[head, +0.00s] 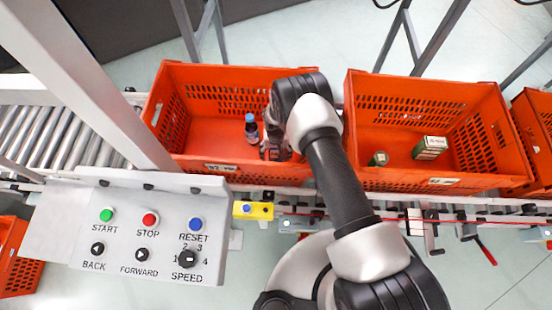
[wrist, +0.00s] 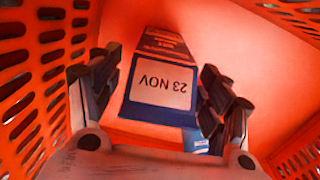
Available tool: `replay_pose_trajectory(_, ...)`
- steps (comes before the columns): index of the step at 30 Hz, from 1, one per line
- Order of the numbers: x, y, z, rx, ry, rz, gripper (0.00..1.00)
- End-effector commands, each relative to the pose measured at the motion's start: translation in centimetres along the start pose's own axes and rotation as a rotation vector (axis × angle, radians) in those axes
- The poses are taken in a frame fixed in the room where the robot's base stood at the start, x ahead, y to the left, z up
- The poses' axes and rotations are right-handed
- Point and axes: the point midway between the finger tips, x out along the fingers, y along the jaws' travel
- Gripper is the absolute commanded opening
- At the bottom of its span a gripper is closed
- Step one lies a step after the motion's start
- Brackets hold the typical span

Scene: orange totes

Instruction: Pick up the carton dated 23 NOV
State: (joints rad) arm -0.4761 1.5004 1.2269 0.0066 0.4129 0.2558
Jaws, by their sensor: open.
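The carton dated 23 NOV (wrist: 163,85) shows in the wrist view, with a white date label, a blue border and an orange-red side. The label reads upside down. My gripper (wrist: 160,78) is open, with one finger on each side of the carton; I cannot tell whether either finger touches it. In the head view my gripper (head: 274,150) reaches down into the left orange tote (head: 205,146), and the carton is hidden behind my arm there.
The right tote (head: 385,112) holds a green-and-white carton (head: 429,148) and a small green-topped item (head: 378,159). Tote walls surround my gripper. A control panel (head: 150,232) is at front left.

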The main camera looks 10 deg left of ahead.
Motion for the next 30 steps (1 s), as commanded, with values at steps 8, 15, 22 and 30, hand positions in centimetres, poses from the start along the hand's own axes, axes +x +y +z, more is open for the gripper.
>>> replay_pose_trajectory(8, -0.1, -0.01, 0.0, -0.001, 0.0, 0.0, 0.58)
replay_pose_trajectory(15, -0.1, -0.01, 0.01, -0.001, 0.0, 0.0, 0.42)
replay_pose_trajectory(22, -0.1, -0.01, 0.01, -0.001, 0.0, 0.0, 0.27)
replay_pose_trajectory(30, -0.09, -0.02, 0.02, -0.001, 0.0, 0.0, 0.09)
